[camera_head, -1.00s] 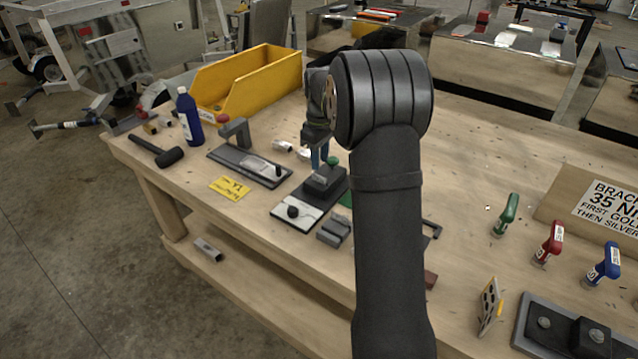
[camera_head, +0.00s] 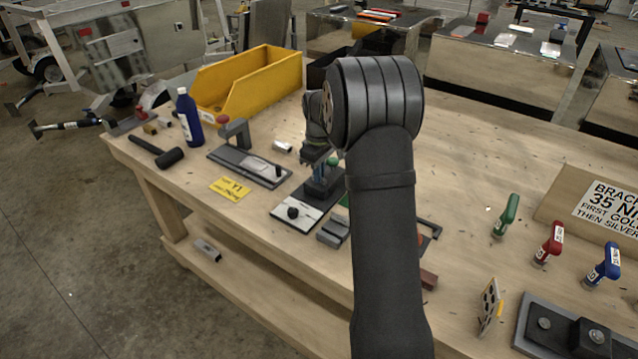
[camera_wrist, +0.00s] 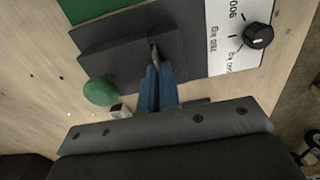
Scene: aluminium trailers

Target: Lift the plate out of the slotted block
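The dark slotted block (camera_wrist: 112,57) lies below my gripper in the wrist view, with a narrow slot near its middle. A thin grey edge (camera_wrist: 154,52) shows at the slot, which looks like the plate; most of it is hidden. My gripper (camera_wrist: 161,68) has blue fingers close together, with a narrow dark gap between them. Their tips are at the slot, by that grey edge; I cannot tell whether they grip it. In the head view my gripper (camera_head: 322,180) is low over the dark block, partly hidden by my arm.
A green knob (camera_wrist: 100,91) stands beside the block. A white scale panel (camera_head: 296,214) with a black knob adjoins it. Grey bars (camera_head: 333,232) lie in front. A dark fixture (camera_head: 249,166), blue bottle (camera_head: 188,118) and yellow bin (camera_head: 250,82) are to the left.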

